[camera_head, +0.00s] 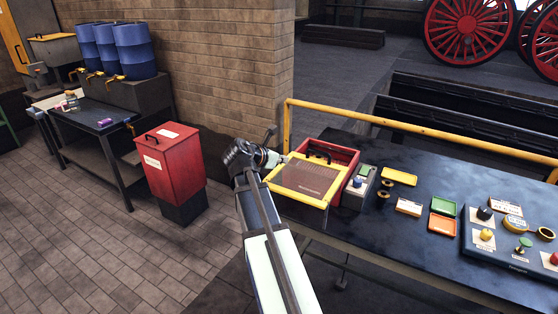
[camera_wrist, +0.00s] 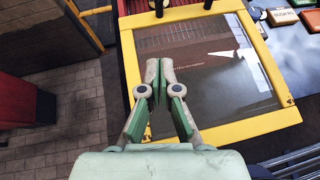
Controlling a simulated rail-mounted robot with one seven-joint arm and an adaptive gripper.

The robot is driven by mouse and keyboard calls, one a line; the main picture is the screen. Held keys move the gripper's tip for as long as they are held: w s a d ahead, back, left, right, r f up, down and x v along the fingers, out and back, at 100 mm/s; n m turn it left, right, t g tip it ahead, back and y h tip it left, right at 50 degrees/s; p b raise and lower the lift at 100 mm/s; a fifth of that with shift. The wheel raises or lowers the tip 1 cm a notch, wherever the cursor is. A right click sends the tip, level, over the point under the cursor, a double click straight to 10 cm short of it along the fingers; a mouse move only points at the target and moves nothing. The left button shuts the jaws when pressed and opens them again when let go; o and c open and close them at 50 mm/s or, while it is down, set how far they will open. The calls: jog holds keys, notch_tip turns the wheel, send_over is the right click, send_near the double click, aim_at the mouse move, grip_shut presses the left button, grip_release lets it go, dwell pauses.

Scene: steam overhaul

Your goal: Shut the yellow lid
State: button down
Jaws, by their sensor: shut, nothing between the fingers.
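The yellow lid (camera_head: 271,184) is a yellow frame around a see-through brownish panel, at the left end of the dark workbench. Red box walls (camera_head: 348,157) show behind and to the right of it. I cannot tell whether the lid sits fully down. In the wrist view the yellow lid (camera_wrist: 262,122) fills the middle and right, slightly turned. My gripper (camera_wrist: 160,66) is shut and empty, its fingertips over the lid's left part; contact is unclear. In the head view my gripper (camera_head: 279,159) is at the lid's far left corner.
A dark handle (camera_head: 319,154) stands near the lid's far edge. A grey box with buttons (camera_head: 356,190) is close on the right, then small coloured trays (camera_head: 443,207). A yellow rail (camera_head: 420,128) runs behind the bench. A red bin (camera_head: 174,165) stands left on the floor.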

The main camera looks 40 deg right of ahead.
jog(key=p, duration=0.2)
send_near(306, 157)
jog(key=d+f, duration=0.2)
jog(key=f, duration=0.1)
jog(key=shift+w+f, duration=0.1)
jog(key=shift+w, duration=0.05)
jog(key=shift+w+d+p, duration=0.15)
jog(key=shift+d+p, duration=0.25)
jog(key=shift+d, duration=0.75)
jog(key=shift+w+d, duration=0.1)
jog(key=shift+d, duration=0.6)
jog(key=shift+d, duration=0.1)
jog(key=w+d+p, duration=0.1)
jog(key=w+d, duration=0.1)
jog(key=d, duration=0.3)
jog(key=w+d+p, duration=0.1)
jog(key=d, duration=0.4)
jog(key=w+d+p, duration=0.1)
jog(key=w+d, duration=0.1)
jog(key=d, duration=0.3)
jog(key=shift+w+d+p, duration=0.25)
jog(key=shift+w+p, duration=0.1)
jog(key=shift+w, duration=0.1)
jog(key=shift+d, duration=0.15)
jog(key=shift+r, duration=0.25)
